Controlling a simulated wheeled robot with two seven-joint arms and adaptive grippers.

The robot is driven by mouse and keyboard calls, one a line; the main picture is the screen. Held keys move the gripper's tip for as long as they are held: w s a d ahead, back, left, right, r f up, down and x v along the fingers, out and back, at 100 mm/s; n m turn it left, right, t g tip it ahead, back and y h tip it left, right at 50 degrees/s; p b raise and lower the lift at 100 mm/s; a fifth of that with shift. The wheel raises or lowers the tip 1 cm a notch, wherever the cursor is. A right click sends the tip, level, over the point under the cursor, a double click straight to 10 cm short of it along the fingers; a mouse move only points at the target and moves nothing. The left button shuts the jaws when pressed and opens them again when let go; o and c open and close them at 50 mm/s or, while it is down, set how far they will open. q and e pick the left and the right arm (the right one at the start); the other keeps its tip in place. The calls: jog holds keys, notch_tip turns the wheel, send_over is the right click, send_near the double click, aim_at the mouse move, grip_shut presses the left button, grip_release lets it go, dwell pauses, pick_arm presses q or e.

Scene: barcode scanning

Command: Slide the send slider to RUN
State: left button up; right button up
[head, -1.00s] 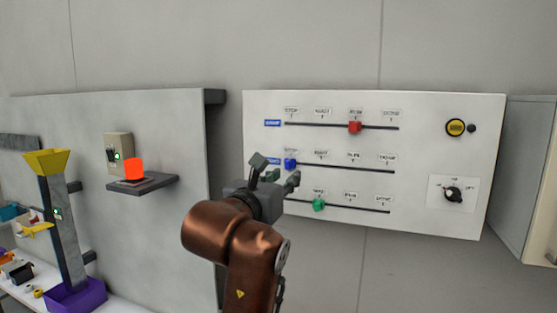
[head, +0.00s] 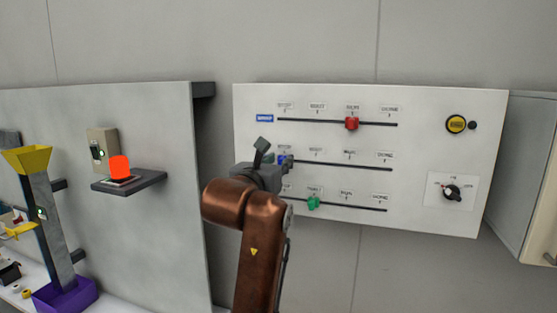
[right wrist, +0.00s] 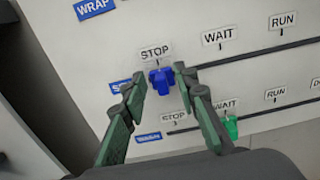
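The white panel (head: 420,150) carries three horizontal sliders. The blue knob (right wrist: 160,82) is on the middle track at its left end, under the STOP label; it is partly hidden in the head view (head: 281,159). The blue name tag (right wrist: 121,86) of this track is mostly covered by a finger, and only its first letter, S, seems readable. My right gripper (right wrist: 160,79) is open, its two fingers either side of the blue knob, with no clear grip on it. The RUN label (head: 349,153) of the middle track is to the right. My left gripper is not in view.
The red knob (head: 351,123) is at RUN on the top track, above. The green knob (head: 313,203) is at WAIT on the bottom track, just below. A yellow button (head: 456,124) and a black rotary switch (head: 452,192) are at the panel's right. The middle track is clear to the right.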

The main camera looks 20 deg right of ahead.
grip_shut()
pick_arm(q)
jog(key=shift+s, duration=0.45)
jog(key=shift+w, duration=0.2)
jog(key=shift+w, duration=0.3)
